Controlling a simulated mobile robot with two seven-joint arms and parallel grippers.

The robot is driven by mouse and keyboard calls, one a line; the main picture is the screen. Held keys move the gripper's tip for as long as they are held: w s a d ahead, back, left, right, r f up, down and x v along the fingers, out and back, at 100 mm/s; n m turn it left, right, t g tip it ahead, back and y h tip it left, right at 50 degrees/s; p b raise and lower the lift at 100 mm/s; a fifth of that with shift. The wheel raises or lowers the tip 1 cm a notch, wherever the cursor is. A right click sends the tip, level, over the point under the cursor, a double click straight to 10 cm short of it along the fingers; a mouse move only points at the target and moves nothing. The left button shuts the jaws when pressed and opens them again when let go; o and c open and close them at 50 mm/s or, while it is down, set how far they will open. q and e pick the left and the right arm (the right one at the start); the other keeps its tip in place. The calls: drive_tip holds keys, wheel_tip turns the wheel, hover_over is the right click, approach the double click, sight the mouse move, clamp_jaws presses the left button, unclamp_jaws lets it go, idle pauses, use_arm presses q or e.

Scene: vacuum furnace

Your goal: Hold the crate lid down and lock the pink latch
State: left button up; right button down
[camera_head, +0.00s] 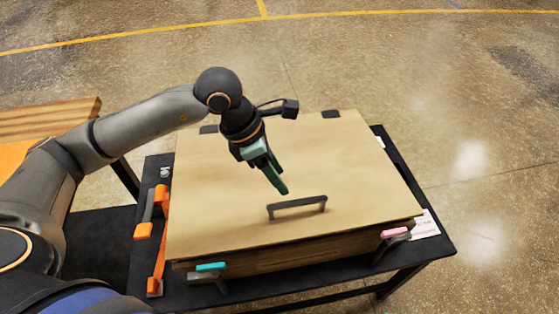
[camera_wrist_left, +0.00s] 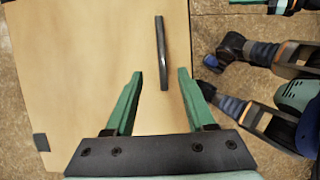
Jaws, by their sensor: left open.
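The crate lid (camera_head: 350,170) is a flat tan panel lying over the wooden crate (camera_head: 310,245), with a dark handle (camera_head: 297,207) near its front edge. The pink latch (camera_head: 394,233) is at the crate's front right corner; whether it is locked I cannot tell. My left gripper (camera_head: 284,191) is open and empty above the lid, just behind the handle. In the left wrist view the handle (camera_wrist_left: 161,55) shows between and beyond the open fingertips (camera_wrist_left: 160,75). A green and black part at that view's top right edge may be my right gripper; its jaws are not visible.
A teal latch (camera_head: 211,267) is at the crate's front left corner. Orange clamp-like parts (camera_head: 158,232) lie on the black table (camera_head: 430,240) left of the crate. A white label (camera_head: 425,224) lies by the pink latch. The floor to the right is clear.

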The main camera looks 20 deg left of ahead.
sight(295, 202)
use_arm(q)
drive_tip(key=x, duration=0.3)
drive_tip(key=shift+s+d, duration=0.1)
drive_tip(key=shift+s, duration=0.15)
drive_tip(key=x, duration=0.7)
drive_tip(key=shift+f, duration=0.1)
drive_tip(key=shift+w+d+f, duration=0.2)
drive_tip(key=shift+f, duration=0.35)
use_arm(e)
drive_tip(key=shift+s+f, duration=0.1)
drive_tip(key=shift+s, duration=0.2)
use_arm(q)
drive_tip(key=shift+c, duration=0.2)
clamp_jaws()
drive_tip(key=shift+f, duration=0.1)
use_arm(e)
drive_tip(key=shift+f, duration=0.2)
use_arm(q)
drive_tip(key=shift+f+b, duration=0.35)
drive_tip(key=shift+b, duration=0.05)
use_arm(e)
drive_tip(key=shift+f, duration=0.35)
use_arm(q)
drive_tip(key=shift+a+f+b, duration=0.1)
drive_tip(key=shift+f+b, duration=0.2)
use_arm(e)
drive_tip(key=shift+s+f, duration=0.1)
drive_tip(key=shift+f, duration=0.2)
